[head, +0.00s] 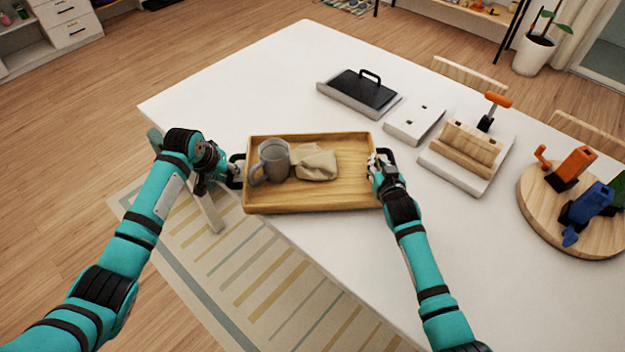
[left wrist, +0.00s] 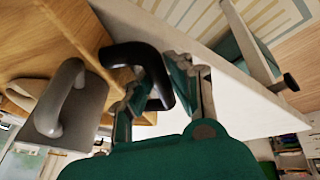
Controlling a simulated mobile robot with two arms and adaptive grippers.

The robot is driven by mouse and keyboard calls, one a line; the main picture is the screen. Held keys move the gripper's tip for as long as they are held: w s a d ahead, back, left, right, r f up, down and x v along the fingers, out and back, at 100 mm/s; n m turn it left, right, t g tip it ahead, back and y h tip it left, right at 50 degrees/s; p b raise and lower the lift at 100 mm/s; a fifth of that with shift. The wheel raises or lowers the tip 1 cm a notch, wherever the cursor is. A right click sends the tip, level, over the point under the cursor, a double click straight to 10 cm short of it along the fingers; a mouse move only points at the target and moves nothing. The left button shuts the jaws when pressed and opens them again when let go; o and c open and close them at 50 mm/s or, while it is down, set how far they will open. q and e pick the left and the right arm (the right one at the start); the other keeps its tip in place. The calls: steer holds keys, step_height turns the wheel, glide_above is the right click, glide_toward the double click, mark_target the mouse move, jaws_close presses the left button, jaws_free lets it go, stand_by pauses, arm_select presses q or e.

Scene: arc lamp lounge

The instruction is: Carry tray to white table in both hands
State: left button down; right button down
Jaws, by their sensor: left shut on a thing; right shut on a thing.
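The wooden tray (head: 325,197) is at the near left edge of the white table (head: 260,100), and part of it reaches past the edge. I cannot tell whether it touches the tabletop. A grey mug (head: 273,160) and a crumpled beige cloth (head: 315,163) are in it. My left gripper (head: 234,171) is shut on the tray's left black handle, which shows in the left wrist view (left wrist: 140,55). My right gripper (head: 380,160) is shut on the right black handle (head: 387,154). The mug also shows in the left wrist view (left wrist: 75,108).
Beyond the tray on the table are a black-topped board (head: 362,90), a white plate (head: 414,124), a white base with a wooden block (head: 465,148), and a round board (head: 540,215) with orange and blue tools. The table's far left is clear. Chairs stand along the far right side.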

arm_select(q)
steer(key=shift+d+f, duration=0.1)
steer(key=shift+f, duration=0.25)
arm_select(e)
steer(key=shift+f, duration=0.35)
arm_select(q)
steer(key=c, duration=1.7)
jaws_free()
steer(key=shift+f+b, duration=0.1)
steer(key=shift+b, duration=0.2)
arm_select(e)
steer(key=c, duration=1.9)
jaws_free()
steer(key=shift+f, duration=0.1)
arm_select(q)
steer(key=o, duration=0.5)
steer(key=shift+s, duration=0.15)
arm_select(e)
steer(key=o, duration=0.5)
steer(key=shift+s, duration=0.15)
steer(key=shift+c, duration=0.2)
steer(key=v, duration=1.2)
arm_select(q)
steer(key=v, duration=1.2)
